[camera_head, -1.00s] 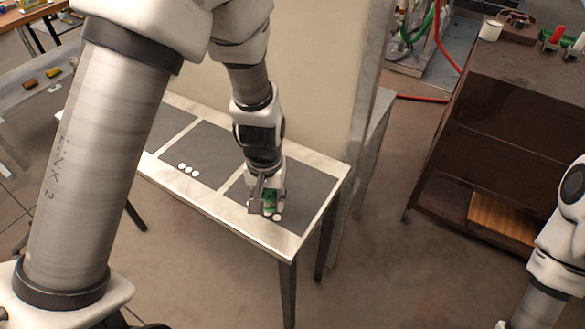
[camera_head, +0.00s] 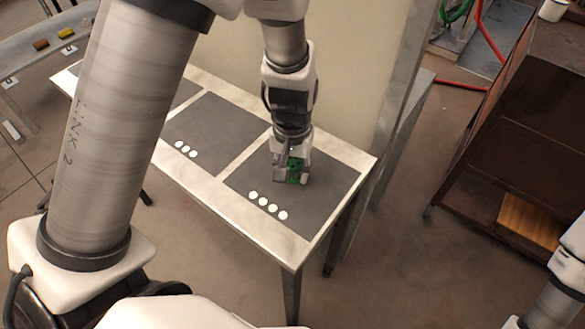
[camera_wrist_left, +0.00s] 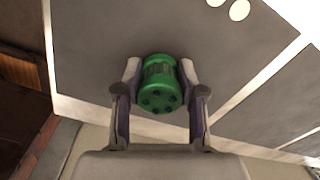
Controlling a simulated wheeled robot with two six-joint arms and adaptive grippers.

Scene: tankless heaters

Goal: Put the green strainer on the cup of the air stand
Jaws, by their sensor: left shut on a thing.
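My left gripper (camera_head: 291,172) is shut on the green strainer (camera_head: 294,171), over the right grey panel of the white-edged table in the head view. In the left wrist view the strainer (camera_wrist_left: 160,84) is a green ribbed cylinder with dark holes in its end, held between the two fingers of the left gripper (camera_wrist_left: 160,88). I cannot tell whether it touches the table. My right arm shows at the right edge of the head view, but its gripper is out of view. No air stand or cup can be made out.
The table (camera_head: 225,215) has dark grey panels with rows of white dots (camera_head: 268,206). A beige wall panel (camera_head: 330,80) rises behind it. A dark brown cabinet (camera_head: 510,140) stands at the right, with a white mug (camera_head: 553,10) at its top. Open floor lies between.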

